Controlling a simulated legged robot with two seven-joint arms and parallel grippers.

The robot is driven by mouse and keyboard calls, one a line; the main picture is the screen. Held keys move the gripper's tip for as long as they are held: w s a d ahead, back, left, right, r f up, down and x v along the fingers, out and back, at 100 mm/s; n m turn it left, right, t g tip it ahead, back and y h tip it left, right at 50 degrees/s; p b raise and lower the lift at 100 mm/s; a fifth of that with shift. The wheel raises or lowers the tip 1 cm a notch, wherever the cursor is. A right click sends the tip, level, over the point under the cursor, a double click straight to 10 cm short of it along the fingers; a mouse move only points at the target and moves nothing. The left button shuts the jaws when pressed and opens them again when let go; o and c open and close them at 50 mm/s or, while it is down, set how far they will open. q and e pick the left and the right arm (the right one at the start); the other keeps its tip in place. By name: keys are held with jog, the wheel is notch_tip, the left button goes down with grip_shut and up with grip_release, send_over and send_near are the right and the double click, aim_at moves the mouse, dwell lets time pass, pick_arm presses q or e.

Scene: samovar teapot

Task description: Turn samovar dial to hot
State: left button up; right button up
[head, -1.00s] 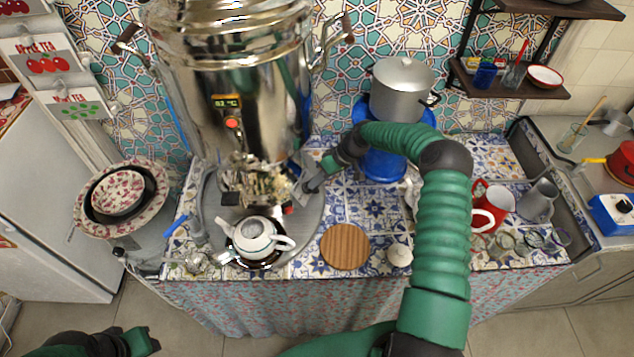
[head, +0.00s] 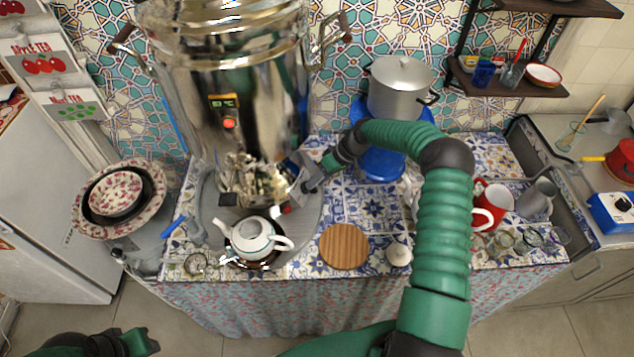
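The large shiny steel samovar (head: 265,105) stands on a grey round tray (head: 308,215) at the left of the counter. Its front has a small display (head: 223,101) and a red light or button (head: 229,123). A small red part (head: 286,210) shows low at its front; I cannot tell whether it is the dial. My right gripper (head: 303,183) is at the samovar's lower right side, close to or touching it. Its fingers are too small and cluttered to read. My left gripper (head: 143,342) is at the bottom left, away from the samovar; its opening is unclear.
A white teapot (head: 250,238) stands in front of the samovar. A round wooden board (head: 344,246) and a small white lidded pot (head: 398,254) are to its right. A grey pot (head: 400,88) stands behind my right arm. Red mugs (head: 490,205) are at the right.

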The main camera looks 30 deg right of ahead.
jog(key=b+v, duration=0.1)
jog(key=v, duration=1.4)
jog(key=shift+s+d+r, duration=0.2)
jog(key=shift+d+r, duration=0.05)
jog(key=shift+d, duration=0.1)
